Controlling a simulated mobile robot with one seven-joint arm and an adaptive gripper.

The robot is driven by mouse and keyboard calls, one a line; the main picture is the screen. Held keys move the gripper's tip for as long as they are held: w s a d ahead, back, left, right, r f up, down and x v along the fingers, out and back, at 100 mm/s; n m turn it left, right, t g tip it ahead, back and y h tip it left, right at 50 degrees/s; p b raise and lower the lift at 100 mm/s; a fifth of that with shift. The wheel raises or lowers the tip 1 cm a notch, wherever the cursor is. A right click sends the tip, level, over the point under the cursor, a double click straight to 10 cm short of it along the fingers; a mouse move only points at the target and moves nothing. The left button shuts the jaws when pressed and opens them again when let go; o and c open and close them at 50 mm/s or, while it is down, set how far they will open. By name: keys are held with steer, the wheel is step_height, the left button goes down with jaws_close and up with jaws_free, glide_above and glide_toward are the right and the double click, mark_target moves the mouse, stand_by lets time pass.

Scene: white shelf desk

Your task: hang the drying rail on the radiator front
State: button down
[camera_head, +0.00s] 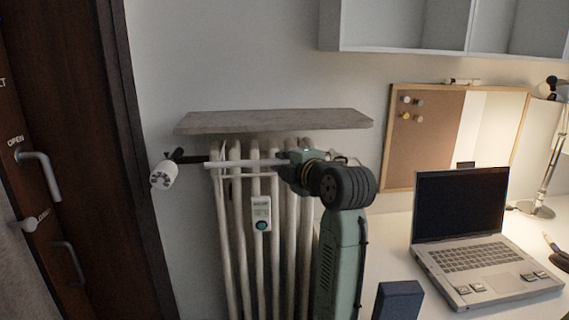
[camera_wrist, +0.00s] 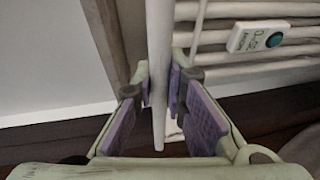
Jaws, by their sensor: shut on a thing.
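The white drying rail (camera_head: 245,164) is a slim bar that lies level across the upper front of the pale ribbed radiator (camera_head: 259,260). My gripper (camera_head: 288,167) is at the right part of the rail, in front of the radiator's top. In the wrist view the rail (camera_wrist: 158,50) runs between the purple-padded fingers of my gripper (camera_wrist: 160,95), which is shut on it. A thin bent white piece (camera_wrist: 199,25) shows beside the bar there. I cannot tell whether the rail's hooks touch the radiator. My wrist hides the radiator's upper right.
A grey shelf board (camera_head: 270,122) sits just above the radiator. A white valve knob (camera_head: 163,175) sticks out at its left, and a small meter with a green button (camera_head: 261,213) is on its front. A desk with a laptop (camera_head: 480,240) stands to the right.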

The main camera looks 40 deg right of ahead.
steer(key=shift+w+d+f, duration=0.1)
steer(key=shift+w+f, duration=0.1)
steer(key=shift+w, duration=0.05)
steer(key=shift+f+b, duration=1.35)
steer(key=c, duration=1.6)
jaws_free()
steer(key=shift+o, duration=0.2)
steer(key=v, duration=1.2)
